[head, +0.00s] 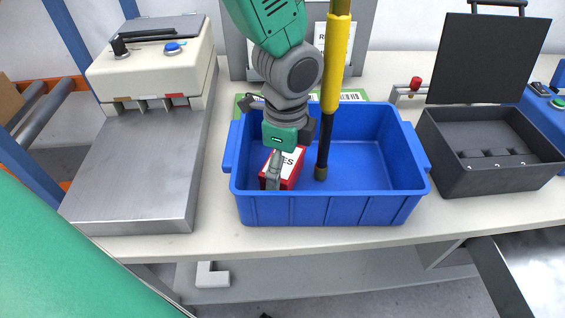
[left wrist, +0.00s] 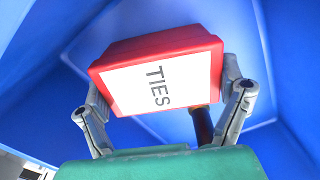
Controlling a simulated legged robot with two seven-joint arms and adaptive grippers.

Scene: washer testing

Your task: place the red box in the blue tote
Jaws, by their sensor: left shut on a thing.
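The blue tote (head: 330,208) stands on the table in the middle of the head view. My left gripper (head: 276,172) reaches down into its left part. It is shut on the red box (head: 290,177), which has a white label. In the left wrist view the red box (left wrist: 160,75) sits between the two fingers, its label reading "TIES", with blue tote walls around it. I cannot tell whether the box touches the tote floor. My right gripper is not in view.
A black and yellow pole (head: 335,70) stands down into the tote, just right of my gripper. A grey and white machine (head: 150,130) is at the left. An open black case (head: 480,175) is at the right. The right half of the tote looks empty.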

